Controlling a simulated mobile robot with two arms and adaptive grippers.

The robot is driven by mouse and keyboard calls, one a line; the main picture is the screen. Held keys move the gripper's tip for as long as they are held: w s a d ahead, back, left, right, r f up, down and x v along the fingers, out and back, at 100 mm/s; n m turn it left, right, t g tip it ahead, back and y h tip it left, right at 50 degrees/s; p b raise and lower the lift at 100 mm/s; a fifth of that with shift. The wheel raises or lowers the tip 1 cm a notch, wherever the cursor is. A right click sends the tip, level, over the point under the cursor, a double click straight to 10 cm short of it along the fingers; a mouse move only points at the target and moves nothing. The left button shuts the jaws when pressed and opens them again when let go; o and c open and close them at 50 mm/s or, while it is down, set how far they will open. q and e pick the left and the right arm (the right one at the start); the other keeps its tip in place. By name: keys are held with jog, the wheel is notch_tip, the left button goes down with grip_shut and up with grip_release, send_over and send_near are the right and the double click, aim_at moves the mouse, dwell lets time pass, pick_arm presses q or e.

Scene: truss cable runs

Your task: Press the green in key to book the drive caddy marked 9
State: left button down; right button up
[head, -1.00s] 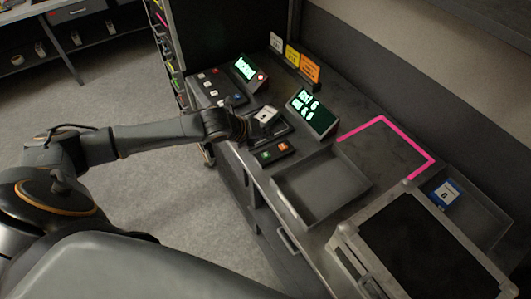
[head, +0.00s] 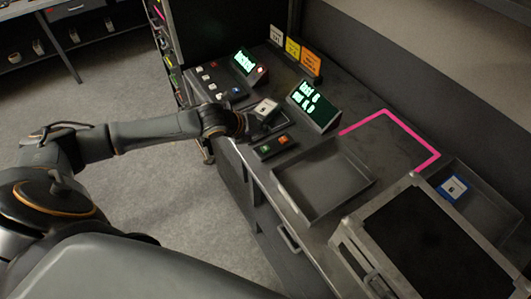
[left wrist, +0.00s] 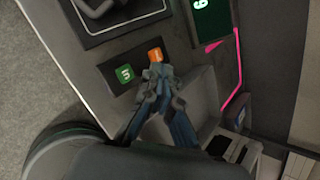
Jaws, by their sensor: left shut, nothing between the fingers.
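The green key (head: 265,150) sits beside the orange key (head: 283,140) on a small dark key box at the bench's front edge. The left wrist view shows the green key (left wrist: 125,74) and the orange key (left wrist: 155,55) close up. My left gripper (head: 245,127) is shut and empty, above the bench near the key box. In the left wrist view its fingertips (left wrist: 156,74) appear just right of the green key and below the orange one; contact cannot be told. A pale-labelled caddy (head: 266,107) lies on a dark pad behind the gripper; its number is unreadable. My right gripper is out of view.
A lit display (head: 314,105) stands behind the key box. An empty grey tray (head: 325,208) lies to its right. A blue-edged caddy (head: 453,188) lies in another tray at far right, beside a metal-framed case (head: 425,240). A pink outline (head: 388,112) marks bare bench.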

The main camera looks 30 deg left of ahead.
aim_at(263, 149)
pick_arm(q)
notch_tip(263, 149, down, 3)
jog(key=shift+f+b, duration=0.15)
jog(key=shift+b, duration=1.05)
jog(key=shift+f, duration=0.95)
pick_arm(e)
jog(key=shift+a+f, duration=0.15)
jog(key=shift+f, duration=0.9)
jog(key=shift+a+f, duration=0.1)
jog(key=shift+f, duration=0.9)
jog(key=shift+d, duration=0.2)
pick_arm(q)
jog(key=shift+f, duration=0.1)
jog(key=shift+f, duration=0.3)
jog(key=shift+f+b, duration=0.35)
jog(key=shift+f, duration=0.15)
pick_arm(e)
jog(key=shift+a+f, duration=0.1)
pick_arm(q)
jog(key=shift+r, duration=0.1)
jog(key=shift+r+p, duration=0.8)
jog(key=shift+p, duration=0.25)
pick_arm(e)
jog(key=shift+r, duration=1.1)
